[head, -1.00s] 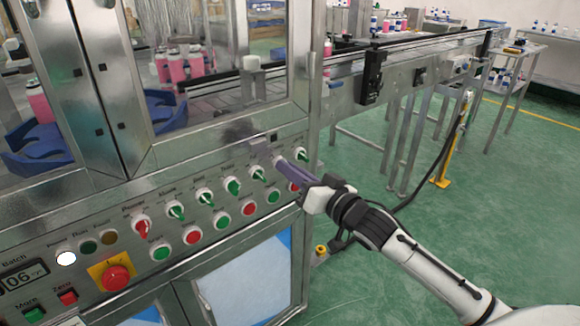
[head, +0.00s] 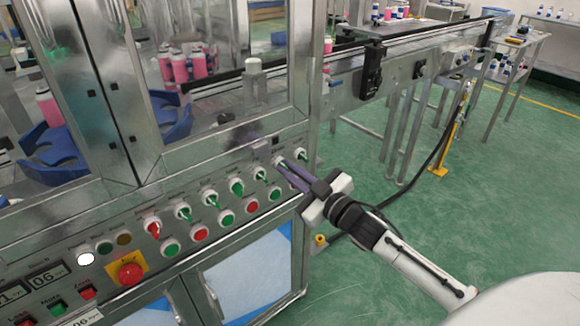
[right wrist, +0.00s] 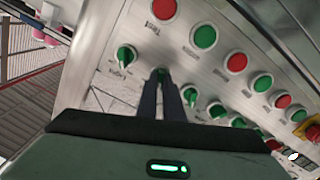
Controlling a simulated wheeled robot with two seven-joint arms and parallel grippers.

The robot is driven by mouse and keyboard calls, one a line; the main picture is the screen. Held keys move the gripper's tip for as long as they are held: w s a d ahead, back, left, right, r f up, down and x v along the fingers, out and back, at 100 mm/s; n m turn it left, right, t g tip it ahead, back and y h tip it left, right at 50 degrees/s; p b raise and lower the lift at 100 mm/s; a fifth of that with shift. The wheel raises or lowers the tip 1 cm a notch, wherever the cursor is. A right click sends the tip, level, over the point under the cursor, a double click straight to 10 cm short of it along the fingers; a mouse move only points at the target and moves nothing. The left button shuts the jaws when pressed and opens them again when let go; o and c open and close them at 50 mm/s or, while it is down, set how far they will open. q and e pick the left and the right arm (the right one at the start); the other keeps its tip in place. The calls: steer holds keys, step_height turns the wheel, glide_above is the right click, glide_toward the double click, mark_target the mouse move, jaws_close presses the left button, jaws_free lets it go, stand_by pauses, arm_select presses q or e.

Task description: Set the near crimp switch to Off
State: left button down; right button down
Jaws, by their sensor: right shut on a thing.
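The sloping steel panel carries a row of rotary switches with white rims and mostly green handles. My right gripper (head: 284,165) reaches in from the right, with its fingers closed around the handle of the second switch from the right end (head: 279,160). In the right wrist view the fingertips (right wrist: 161,79) cover most of that switch, with a bit of green showing at their tips. Its handle angle is hidden and I cannot read its label. The end switch (head: 301,154) beside it is free; it also shows in the right wrist view (right wrist: 124,57). My left gripper is not in view.
Green and red push buttons sit below. A red emergency stop (head: 130,273) is at lower left. Open green floor (head: 400,220) lies to the right.

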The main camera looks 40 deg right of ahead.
steer(key=shift+n, duration=0.6)
steer(key=c, duration=1.9)
jaws_free()
steer(key=shift+s, duration=0.1)
steer(key=s, duration=1)
steer(key=shift+d, duration=0.35)
